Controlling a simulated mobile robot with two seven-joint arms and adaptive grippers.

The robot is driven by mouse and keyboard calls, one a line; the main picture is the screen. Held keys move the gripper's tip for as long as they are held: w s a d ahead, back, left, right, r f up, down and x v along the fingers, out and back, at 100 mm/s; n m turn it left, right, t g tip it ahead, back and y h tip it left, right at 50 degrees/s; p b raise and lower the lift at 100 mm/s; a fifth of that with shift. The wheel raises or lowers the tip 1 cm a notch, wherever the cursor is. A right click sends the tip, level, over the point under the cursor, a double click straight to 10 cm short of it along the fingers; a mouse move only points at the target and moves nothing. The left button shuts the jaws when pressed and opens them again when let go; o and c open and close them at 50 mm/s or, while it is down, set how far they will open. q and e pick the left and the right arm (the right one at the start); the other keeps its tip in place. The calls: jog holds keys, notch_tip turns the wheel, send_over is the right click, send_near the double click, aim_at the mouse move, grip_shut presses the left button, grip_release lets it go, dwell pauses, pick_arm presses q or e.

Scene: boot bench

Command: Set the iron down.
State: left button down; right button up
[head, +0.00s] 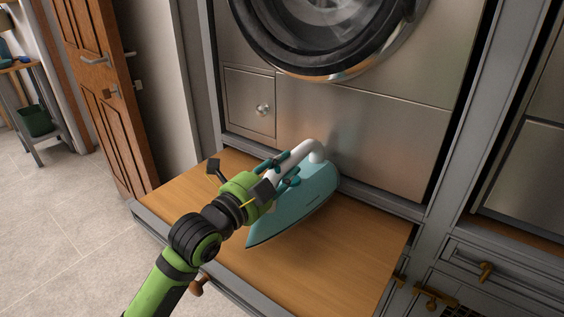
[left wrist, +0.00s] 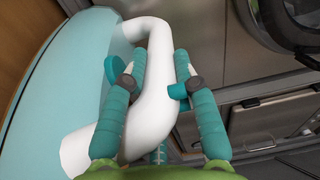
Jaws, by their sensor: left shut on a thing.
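The iron (head: 310,205) has a teal body and a white handle (head: 313,148). In the head view it is over the wooden pull-out shelf (head: 330,262) below the washing machine. I cannot tell whether it touches the shelf. My left gripper (head: 282,172) is shut on the iron's handle. In the left wrist view the two teal fingers of the left gripper (left wrist: 160,85) lie on both sides of the white handle (left wrist: 150,95), with the teal body (left wrist: 55,90) to the left. My right gripper is not in view.
The washing machine (head: 360,130) stands behind the shelf, with a small panel and knob (head: 263,109) at its lower left. A wooden door (head: 105,90) stands open at the left. The shelf's front right is bare.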

pick_arm(q)
notch_tip(320, 180, down, 2)
jog(key=shift+f, duration=0.15)
jog(key=c, duration=1)
grip_release()
jog(key=shift+f, duration=0.3)
jog(key=shift+o, duration=0.2)
jog(key=v, duration=1.2)
jog(key=shift+s, duration=0.1)
